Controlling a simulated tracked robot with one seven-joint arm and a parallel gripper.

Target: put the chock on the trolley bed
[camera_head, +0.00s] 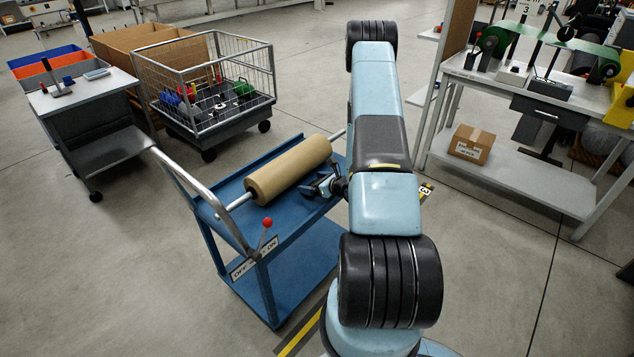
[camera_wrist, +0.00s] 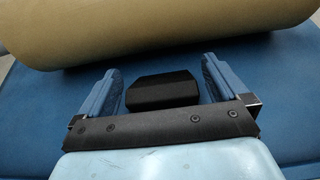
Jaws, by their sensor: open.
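The blue trolley bed (camera_head: 222,190) holds a large tan roll on a shaft, and its blue surface also fills the wrist view (camera_wrist: 40,110). A black block, which looks like the chock (camera_wrist: 162,90), sits between my gripper's two blue fingers in the wrist view. My gripper (camera_wrist: 162,82) is open, with a gap between each finger and the block. The block appears to rest on the bed, just short of the roll; its underside is hidden. In the head view my gripper (camera_head: 314,189) is low over the bed, right of the roll, and the chock cannot be made out.
The tan roll (camera_head: 288,168) lies close ahead of my fingers. The trolley has a grey push handle (camera_head: 205,195) and a red-knobbed lever (camera_head: 267,222). A wire cage cart (camera_head: 205,85) stands behind left. A workbench (camera_head: 530,95) with a cardboard box (camera_head: 471,144) stands right.

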